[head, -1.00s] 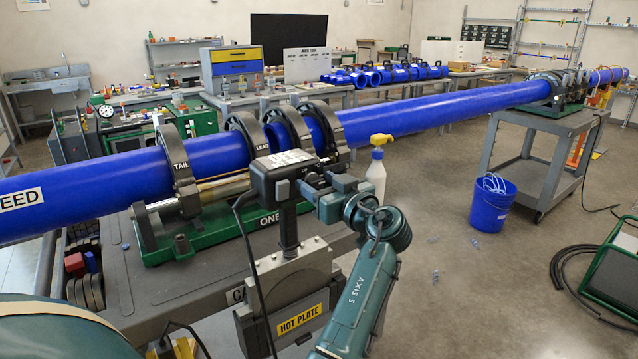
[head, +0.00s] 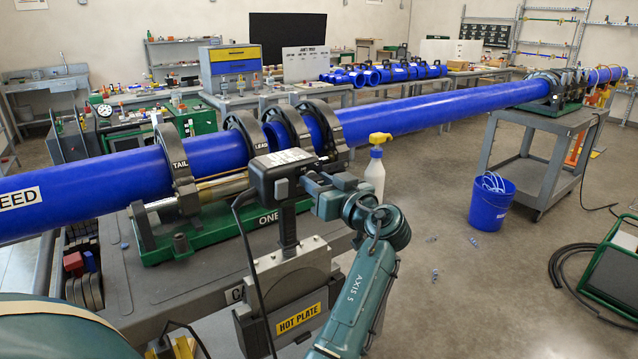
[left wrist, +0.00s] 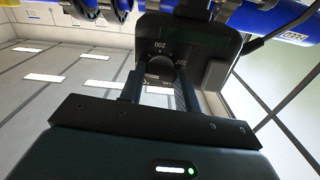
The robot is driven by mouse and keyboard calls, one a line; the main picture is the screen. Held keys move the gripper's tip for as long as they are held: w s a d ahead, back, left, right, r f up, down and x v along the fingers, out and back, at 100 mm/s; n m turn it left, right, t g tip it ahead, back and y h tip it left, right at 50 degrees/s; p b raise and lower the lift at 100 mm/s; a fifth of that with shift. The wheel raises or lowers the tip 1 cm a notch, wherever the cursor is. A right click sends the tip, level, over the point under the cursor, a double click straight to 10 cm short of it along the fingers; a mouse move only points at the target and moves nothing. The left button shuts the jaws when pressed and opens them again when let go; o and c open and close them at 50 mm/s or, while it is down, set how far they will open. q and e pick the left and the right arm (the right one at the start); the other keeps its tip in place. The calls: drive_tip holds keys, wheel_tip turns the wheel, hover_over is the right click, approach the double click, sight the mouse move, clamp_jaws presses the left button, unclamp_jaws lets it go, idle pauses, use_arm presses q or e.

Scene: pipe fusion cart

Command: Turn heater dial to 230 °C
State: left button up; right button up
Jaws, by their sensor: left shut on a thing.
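The heater (head: 290,270) hangs at the cart's near edge, with a yellow HOT PLATE label on its housing. Its dark control box (head: 283,172) sits on top of a short post. My left gripper (head: 312,182) is at the box's right side. In the left wrist view its two fingers (left wrist: 158,80) are shut on the dial, one on each side. I cannot make out the dial's pointer. My right gripper is not in view.
A long blue pipe (head: 430,108) runs through the clamps of the green fusion machine (head: 215,232) behind the heater. A spray bottle (head: 376,168) stands just beyond my left wrist. A black cable hangs beside the heater. Open floor lies to the right, with a blue bucket (head: 490,208).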

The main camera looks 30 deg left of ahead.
use_arm(q)
drive_tip(key=m, duration=0.5)
drive_tip(key=shift+w+r+p, duration=0.1)
drive_tip(key=shift+p, duration=0.2)
drive_tip(key=m+p, duration=0.2)
drive_tip(key=m, duration=0.2)
drive_tip(key=shift+m, duration=0.3)
drive_tip(key=m+p, duration=0.1)
drive_tip(key=m, duration=0.3)
drive_tip(key=shift+m, duration=0.3)
drive_tip(key=m+p, duration=0.1)
drive_tip(key=m, duration=0.4)
drive_tip(key=shift+f, duration=0.2)
drive_tip(key=shift+f+m, duration=0.15)
drive_tip(key=shift+m, duration=4.7)
drive_tip(key=shift+f+m, duration=0.1)
drive_tip(key=shift+m, duration=4.75)
